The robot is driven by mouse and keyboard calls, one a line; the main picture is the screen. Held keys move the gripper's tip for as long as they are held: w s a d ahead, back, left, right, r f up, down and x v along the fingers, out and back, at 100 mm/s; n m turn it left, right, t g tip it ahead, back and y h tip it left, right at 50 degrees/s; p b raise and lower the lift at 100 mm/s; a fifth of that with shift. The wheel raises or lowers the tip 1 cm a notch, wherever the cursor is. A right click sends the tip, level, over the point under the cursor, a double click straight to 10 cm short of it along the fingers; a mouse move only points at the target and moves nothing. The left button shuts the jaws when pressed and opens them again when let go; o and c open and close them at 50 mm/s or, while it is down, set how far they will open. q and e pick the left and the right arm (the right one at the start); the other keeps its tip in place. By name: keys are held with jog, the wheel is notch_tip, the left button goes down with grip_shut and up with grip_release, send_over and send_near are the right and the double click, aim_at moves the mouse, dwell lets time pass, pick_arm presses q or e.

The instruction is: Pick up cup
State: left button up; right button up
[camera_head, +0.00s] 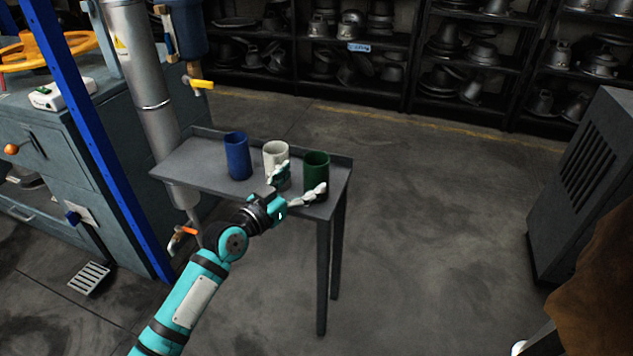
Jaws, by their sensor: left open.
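Three cups stand upright in a row on a small grey table (203,167). The blue cup (237,157) is on the left, the white cup (275,152) is in the middle and the green cup (317,170) is on the right. My left gripper (299,181) is open over the table's front part. One finger is in front of the white cup and hides its lower part. The other finger reaches across the lower front of the green cup. I cannot tell whether either finger touches a cup. My right gripper is not in view.
A low raised rim (343,160) runs along the table's back and right edge. A silver pipe (150,95) and a blue post (95,140) stand to the left. A grey vented cabinet (590,190) is at the right. Shelves of metal moulds line the back. The floor (430,220) right of the table is clear.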

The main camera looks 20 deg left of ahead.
aim_at(309, 174)
pick_arm(q)
jog(key=shift+b+x, duration=0.4)
jog(key=shift+x, duration=2.6)
jog(key=c, duration=1.2)
jog(key=shift+c, duration=0.6)
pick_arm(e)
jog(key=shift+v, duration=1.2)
pick_arm(q)
jog(key=shift+r, duration=0.15)
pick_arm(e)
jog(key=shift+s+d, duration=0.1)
